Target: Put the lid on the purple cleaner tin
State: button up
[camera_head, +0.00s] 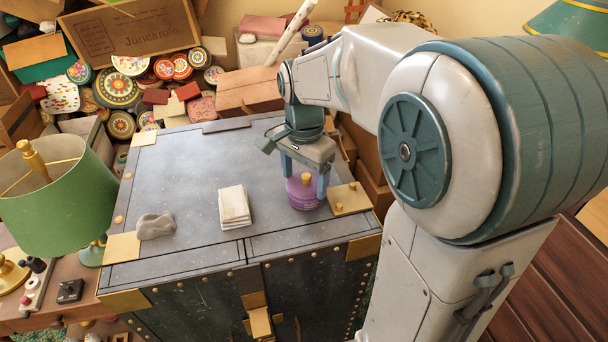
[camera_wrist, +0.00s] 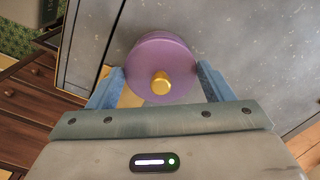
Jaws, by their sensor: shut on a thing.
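The purple cleaner tin (camera_head: 304,203) stands upright near the right front corner of the dark trunk top. A purple lid with a gold knob (camera_wrist: 161,82) shows from above in the wrist view, and in the head view it is at the tin's top (camera_head: 299,184). My gripper (camera_head: 305,180) points down over the tin, its blue fingers on either side of the lid. In the wrist view my gripper (camera_wrist: 160,72) is shut on the lid's rim. The lid hides most of the tin there, and I cannot tell whether the lid is fully seated.
The trunk top (camera_head: 185,185) is mostly clear. A white folded cloth or booklet stack (camera_head: 234,207) and a grey lump (camera_head: 156,226) lie left of the tin. A brass corner plate (camera_head: 348,199) is close on its right. Boxes and round tins (camera_head: 116,88) crowd the back; a green lamp (camera_head: 60,205) stands left.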

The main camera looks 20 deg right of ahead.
jog(key=o, duration=1)
jog(key=shift+o, duration=0.3)
jog(key=shift+r, duration=0.1)
jog(key=shift+r+p, duration=2.9)
jog(key=shift+r, duration=0.55)
grip_shut()
